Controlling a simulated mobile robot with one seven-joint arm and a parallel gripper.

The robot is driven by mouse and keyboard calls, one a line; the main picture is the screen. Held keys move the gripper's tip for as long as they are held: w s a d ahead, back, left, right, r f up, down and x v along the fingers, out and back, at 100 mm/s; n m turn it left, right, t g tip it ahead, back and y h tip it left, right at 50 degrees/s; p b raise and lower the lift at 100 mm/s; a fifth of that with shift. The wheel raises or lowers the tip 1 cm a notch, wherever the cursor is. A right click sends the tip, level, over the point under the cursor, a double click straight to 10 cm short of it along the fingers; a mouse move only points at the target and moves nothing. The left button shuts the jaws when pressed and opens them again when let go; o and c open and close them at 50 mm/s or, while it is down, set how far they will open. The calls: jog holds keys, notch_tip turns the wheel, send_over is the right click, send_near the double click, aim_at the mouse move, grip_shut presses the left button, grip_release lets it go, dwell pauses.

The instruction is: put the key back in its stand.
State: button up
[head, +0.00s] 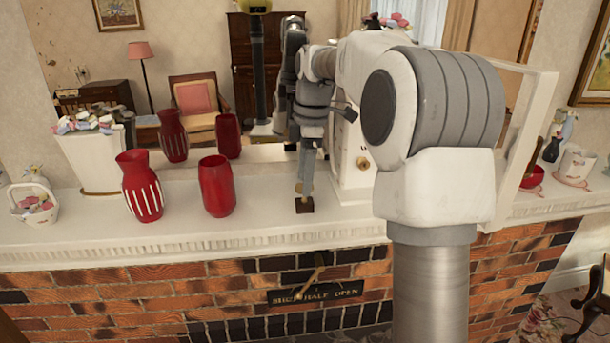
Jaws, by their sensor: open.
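A small dark brown block (304,206), which looks like the stand, sits on the white mantel near its front edge. My gripper (306,175) points down directly above it, with its fingers open. A thin, pale upright piece (304,189) shows between the fingertips and the block. It may be the key, but it is too small to tell it from a finger. I cannot tell whether it touches the block or stands in it.
A white clock-like case (352,165) stands just right of my gripper. Two red vases (141,187) (217,187) stand to the left on the mantel (262,222). A mirror behind reflects the room. A brass lever (316,270) is on the plaque below.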

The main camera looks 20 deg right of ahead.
jog(key=shift+r+p, duration=1.65)
jog(key=shift+r, duration=1.7)
jog(key=s+a+f+m+t+h+b, duration=0.1)
jog(key=s+a+m+b, duration=0.2)
jog(key=s, duration=0.4)
jog(key=s+a+f+m+t+b, duration=0.1)
jog(key=s+a+m+t, duration=0.15)
jog(key=s+m, duration=0.35)
jog(key=s+a+f+m+t+b, duration=0.1)
jog(key=s+f+m, duration=0.2)
jog(key=s+f, duration=0.2)
jog(key=s+a+f+m+t+b, duration=0.1)
jog(key=s+f+m+b, duration=0.1)
jog(key=s+f, duration=0.3)
jog(key=s+m, duration=0.1)
jog(key=s, duration=0.3)
jog(key=shift+s+m+b, duration=0.3)
jog(key=shift+s, duration=0.05)
